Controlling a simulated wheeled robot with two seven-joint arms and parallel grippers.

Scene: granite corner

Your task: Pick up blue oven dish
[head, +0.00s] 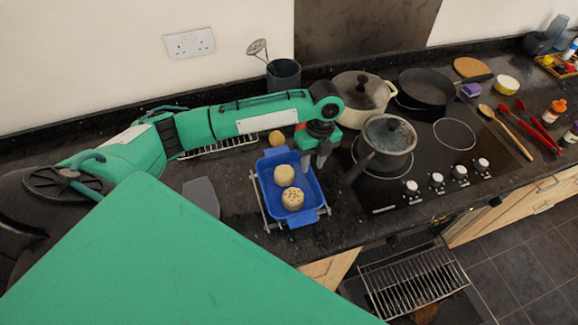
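The blue oven dish (267,190) stands on a wire rack (261,213) on the dark granite counter, left of the hob. It holds two round bread rolls, a plain one (284,174) and a speckled one (292,198). My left gripper (315,163) points down at the dish's back right corner. Its two grey fingers show apart, close to the right rim; whether they touch the rim is not clear. My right gripper is not in view.
A grey saucepan (388,138) and a cream pot (362,95) stand on the hob, close to my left gripper. A yellow-brown round item (277,137) lies behind the dish. An open oven with a wire shelf (412,280) is below the counter.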

